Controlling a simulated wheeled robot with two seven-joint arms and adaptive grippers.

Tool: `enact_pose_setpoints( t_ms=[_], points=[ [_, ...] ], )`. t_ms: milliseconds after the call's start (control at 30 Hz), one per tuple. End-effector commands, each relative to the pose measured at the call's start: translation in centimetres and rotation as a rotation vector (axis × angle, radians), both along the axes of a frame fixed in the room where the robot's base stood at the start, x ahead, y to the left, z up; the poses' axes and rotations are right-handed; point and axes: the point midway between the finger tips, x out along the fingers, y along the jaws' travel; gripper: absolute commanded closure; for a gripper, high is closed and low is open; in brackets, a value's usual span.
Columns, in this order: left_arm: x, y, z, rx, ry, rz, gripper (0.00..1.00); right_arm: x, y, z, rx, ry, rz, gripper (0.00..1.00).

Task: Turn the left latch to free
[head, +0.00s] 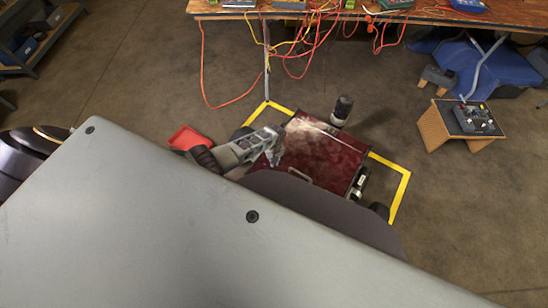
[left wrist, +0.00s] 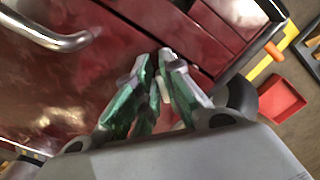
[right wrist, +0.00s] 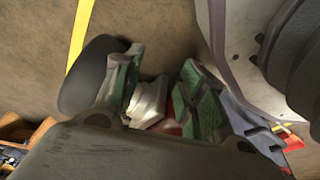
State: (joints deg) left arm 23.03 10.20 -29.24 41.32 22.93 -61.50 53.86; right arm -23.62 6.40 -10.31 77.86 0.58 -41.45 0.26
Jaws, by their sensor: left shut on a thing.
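A dark red, scuffed box-like vehicle (head: 318,152) stands on the floor inside yellow tape. Its red lid also fills much of the left wrist view (left wrist: 60,90), with a metal handle at the upper left. My left gripper (head: 274,146) reaches the left edge of the lid in the head view. In the left wrist view its green-padded fingers (left wrist: 158,62) are close together at a seam, around a small pale piece, apparently the left latch (left wrist: 163,88), mostly hidden by the fingers. My right gripper (right wrist: 158,65) has its fingers apart in the right wrist view; a silvery part shows between them.
A red tray (head: 188,137) lies left of the vehicle. A wooden bench (head: 370,14) with tangled red and yellow cables stands at the back. A wooden box with equipment (head: 460,125) stands at the right. A dark cylinder (head: 342,109) is behind the vehicle. Floor between is clear.

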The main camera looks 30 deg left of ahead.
Motion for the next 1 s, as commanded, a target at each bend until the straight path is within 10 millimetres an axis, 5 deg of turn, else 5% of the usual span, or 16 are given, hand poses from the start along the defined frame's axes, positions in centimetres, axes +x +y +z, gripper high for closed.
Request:
enact_pose_setpoints(
  t_ms=[1000],
  points=[
    [-0.5, 1.1, 0.0, -0.024, 0.005, -0.704, 1.0, -1.4, -1.7, -2.4, -0.013, -0.018, -0.003, 0.6]
  ],
)
